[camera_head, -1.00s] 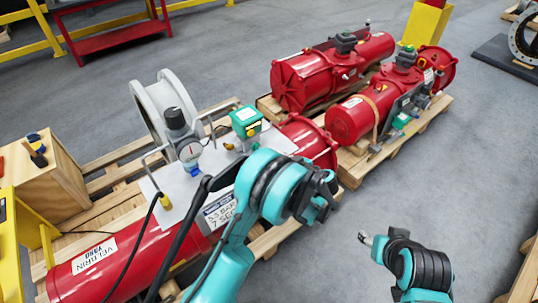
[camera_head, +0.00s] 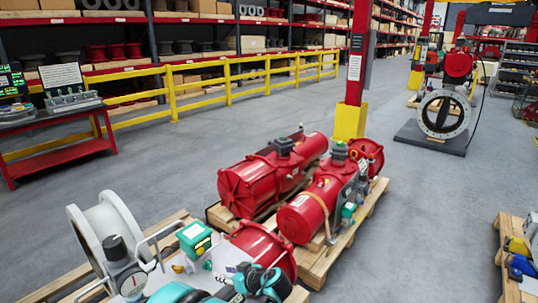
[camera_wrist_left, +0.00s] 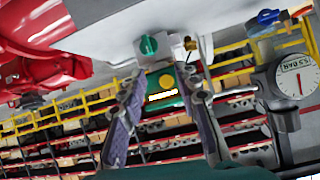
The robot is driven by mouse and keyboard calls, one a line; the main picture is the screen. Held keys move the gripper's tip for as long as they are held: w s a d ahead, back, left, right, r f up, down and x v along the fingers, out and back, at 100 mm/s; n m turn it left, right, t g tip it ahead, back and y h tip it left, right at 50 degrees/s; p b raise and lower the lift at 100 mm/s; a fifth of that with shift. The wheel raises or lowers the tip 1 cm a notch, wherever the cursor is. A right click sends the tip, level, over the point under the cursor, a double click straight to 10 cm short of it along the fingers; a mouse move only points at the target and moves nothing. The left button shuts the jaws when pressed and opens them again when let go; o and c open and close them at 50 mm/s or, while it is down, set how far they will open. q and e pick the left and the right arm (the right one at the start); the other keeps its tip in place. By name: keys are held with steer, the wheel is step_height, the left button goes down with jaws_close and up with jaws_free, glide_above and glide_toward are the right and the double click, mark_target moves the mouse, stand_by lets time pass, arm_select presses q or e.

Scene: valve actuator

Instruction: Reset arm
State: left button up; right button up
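My left arm shows at the bottom edge of the head view, with the left gripper (camera_head: 262,283) beside the near red actuator (camera_head: 262,248). In the left wrist view the two fingers (camera_wrist_left: 160,78) stand apart, and nothing is clearly held between them. A green and yellow box (camera_wrist_left: 166,97) shows in the gap beyond the fingers; its contact with them cannot be told. A green box with a yellow part (camera_head: 194,237) also stands on the panel in the head view. A pressure gauge (camera_wrist_left: 298,78) is to the right in the wrist view. My right arm is out of view.
Two red actuators (camera_head: 252,182) (camera_head: 305,217) lie on a pallet (camera_head: 322,262) ahead. A red post with yellow base (camera_head: 350,121) stands behind. A yellow railing (camera_head: 215,88) and red table (camera_head: 60,158) are at left. The grey floor (camera_head: 420,215) is open at right.

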arm_select(q)
steer(key=s+a+r+m+g+h, duration=0.1)
steer(key=s+a+r+m+h, duration=0.1)
steer(key=s+r, duration=0.3)
steer(key=s+a+r+m+h, duration=0.2)
steer(key=s+a+r, duration=0.1)
steer(key=s, duration=0.4)
steer(key=s+d+m+h, duration=0.2)
steer(key=s+m+h, duration=0.2)
steer(key=s, duration=1.1)
steer(key=shift+s+m+t+h, duration=0.3)
steer(key=shift+s+m+h, duration=0.1)
steer(key=shift+h, duration=0.1)
steer(key=shift+d+r, duration=0.1)
